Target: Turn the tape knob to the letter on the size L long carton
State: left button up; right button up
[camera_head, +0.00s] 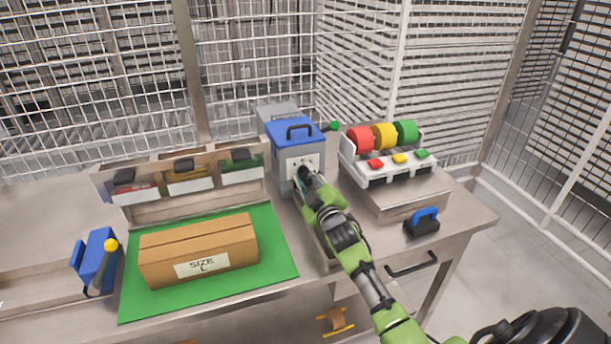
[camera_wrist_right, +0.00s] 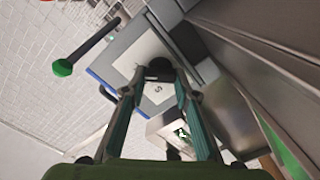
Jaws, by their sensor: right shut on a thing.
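The long carton (camera_head: 200,243) lies on the green mat (camera_head: 150,303) and carries a white label (camera_head: 203,263) reading "SIZE L". The tape machine (camera_head: 290,150) is a grey box with a blue top and handle behind the carton's right. Its front has a white dial plate, mostly hidden by my right gripper (camera_head: 306,174). In the right wrist view, my right gripper (camera_wrist_right: 160,78) is shut on the dark tape knob (camera_wrist_right: 159,67). A letter "S" (camera_wrist_right: 158,89) shows on the plate beside the knob; other letters are hidden or too small. My left gripper is not in view.
A rack with red, yellow and green tape rolls (camera_head: 384,136) stands right of the machine. A blue-handled tool (camera_head: 423,222) lies near the table's right end. A blue device with a yellow-knobbed lever (camera_head: 97,262) stands left of the mat. Wire mesh fencing closes the back.

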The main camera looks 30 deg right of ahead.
jog(key=shift+f, duration=0.15)
dwell(0.3)
jog(key=o, duration=1.1)
jog(key=v, duration=1.2)
jog(key=shift+s, duration=0.1)
